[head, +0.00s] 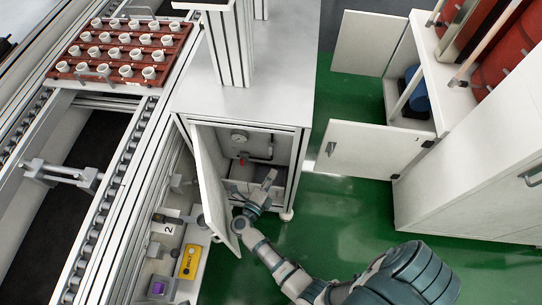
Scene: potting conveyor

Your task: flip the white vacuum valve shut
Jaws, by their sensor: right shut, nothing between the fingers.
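The open cabinet (300,150) under the grey worktop holds a round gauge (239,138), dark piping (262,158) and a small red part (243,160) below the gauge. I cannot make out a white valve handle; it may be too small or hidden. My right gripper (270,176) reaches in at the cabinet's opening, below and to the right of the red part. It is shut and empty, and appears apart from the piping. My left gripper is not in view.
The cabinet's open white door (211,190) stands just left of my right gripper. A roller conveyor (110,195) runs along the left, with a red-brown tray (62,75) of white pots. A yellow box (189,262) sits lower left. Green floor (340,215) is clear to the right.

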